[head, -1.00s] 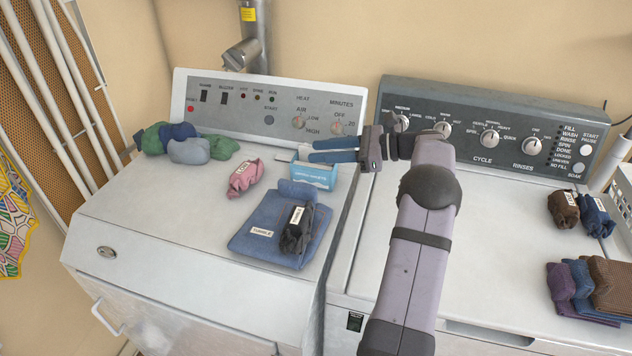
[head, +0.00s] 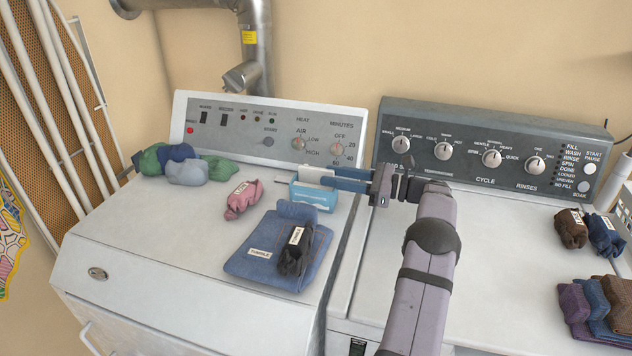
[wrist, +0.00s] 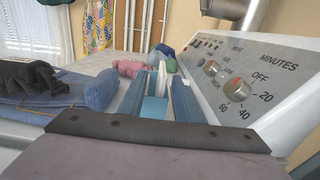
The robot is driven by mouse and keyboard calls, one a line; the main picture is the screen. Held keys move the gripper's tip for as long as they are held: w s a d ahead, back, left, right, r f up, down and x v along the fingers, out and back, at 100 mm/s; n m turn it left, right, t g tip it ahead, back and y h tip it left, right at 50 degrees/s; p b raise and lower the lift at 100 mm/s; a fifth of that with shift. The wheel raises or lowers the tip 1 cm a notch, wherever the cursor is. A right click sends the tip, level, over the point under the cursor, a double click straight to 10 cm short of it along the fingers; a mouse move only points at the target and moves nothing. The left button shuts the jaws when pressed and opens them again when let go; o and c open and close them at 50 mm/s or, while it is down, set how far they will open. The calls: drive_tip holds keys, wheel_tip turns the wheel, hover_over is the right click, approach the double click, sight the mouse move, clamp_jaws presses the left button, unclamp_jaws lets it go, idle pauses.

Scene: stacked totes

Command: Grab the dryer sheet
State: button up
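The dryer sheet (head: 316,172) is white and stands up out of the blue-and-white dryer sheet box (head: 313,197) on the dryer top. My gripper (head: 335,178) reaches in from the right at the height of the box top. Its two blue fingers are apart, and their tips are at the sheet. In the wrist view, the white sheet (wrist: 162,80) stands between the fingers, with the blue box (wrist: 154,107) below it. The fingers hide part of the sheet in the head view, and I cannot tell whether either touches it.
A pink sock bundle (head: 243,199) lies left of the box. Several green and blue bundles (head: 187,172) sit at back left. The dryer's control panel (head: 240,120) rises close behind.

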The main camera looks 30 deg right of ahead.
sight(308, 171)
drive_tip(key=shift+x, duration=1.25)
drive_tip(key=shift+p+x, duration=1.1)
drive_tip(key=shift+x, duration=0.85)
drive_tip(key=shift+w+a, duration=0.35)
drive_tip(key=shift+w, duration=0.25)
clamp_jaws()
